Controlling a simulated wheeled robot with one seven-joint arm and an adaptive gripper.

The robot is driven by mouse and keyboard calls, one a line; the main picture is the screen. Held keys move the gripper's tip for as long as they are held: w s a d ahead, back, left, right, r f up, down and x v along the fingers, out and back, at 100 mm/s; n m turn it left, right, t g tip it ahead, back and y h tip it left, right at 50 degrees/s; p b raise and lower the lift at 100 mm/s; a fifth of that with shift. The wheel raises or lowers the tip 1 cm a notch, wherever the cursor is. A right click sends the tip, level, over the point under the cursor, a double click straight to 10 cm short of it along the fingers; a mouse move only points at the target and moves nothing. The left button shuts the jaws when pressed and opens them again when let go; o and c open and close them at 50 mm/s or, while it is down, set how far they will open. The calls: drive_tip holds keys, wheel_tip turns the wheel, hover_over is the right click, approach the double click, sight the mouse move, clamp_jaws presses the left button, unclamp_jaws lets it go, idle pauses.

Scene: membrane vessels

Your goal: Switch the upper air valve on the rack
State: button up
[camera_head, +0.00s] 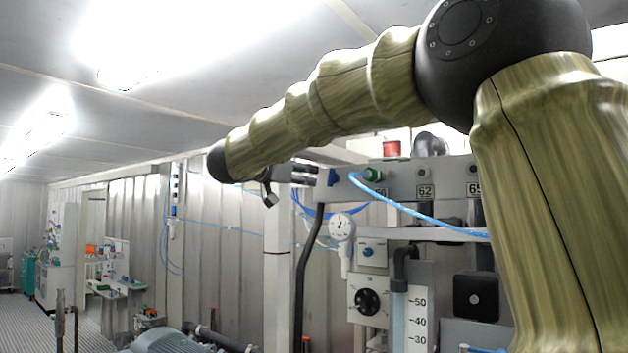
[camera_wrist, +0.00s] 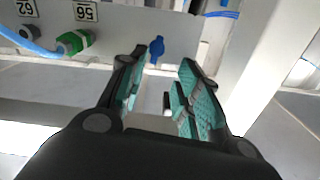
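A blue valve handle (camera_wrist: 157,48) on the grey rack panel (camera_wrist: 115,38) shows between and just beyond my fingertips in the wrist view. It is also in the head view (camera_head: 333,178), at the left end of the panel (camera_head: 430,182). My gripper (camera_wrist: 168,62) is open, with teal pads on both fingers. Its left fingertip is close to the handle; contact cannot be told. In the head view my gripper (camera_head: 308,174) is partly hidden by the arm and sits just left of the blue handle.
A green fitting (camera_wrist: 74,42) with a blue hose is beside the handle, near label 56. Below the panel are a pressure gauge (camera_head: 341,227), a box with a smaller blue knob (camera_head: 368,251) and a black dial (camera_head: 368,301). A white post (camera_wrist: 272,60) stands beside the panel.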

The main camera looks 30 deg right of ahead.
sight(329, 177)
drive_tip(key=p+x, duration=0.1)
drive_tip(key=x, duration=0.2)
drive_tip(key=p+x, duration=0.2)
drive_tip(key=x, duration=0.1)
drive_tip(key=r+p+x, duration=0.1)
drive_tip(key=x, duration=0.2)
drive_tip(key=shift+s+d+p, duration=0.25)
drive_tip(key=shift+s+p, duration=0.05)
drive_tip(key=shift+p, duration=0.1)
drive_tip(key=shift+s+d, duration=0.15)
drive_tip(key=shift+d, duration=0.15)
drive_tip(key=shift+w+d+f, duration=0.2)
drive_tip(key=shift+w+f, duration=0.05)
drive_tip(key=shift+w, duration=0.25)
drive_tip(key=shift+s+r, duration=0.1)
drive_tip(key=shift+s, duration=0.1)
drive_tip(key=c, duration=0.3)
clamp_jaws()
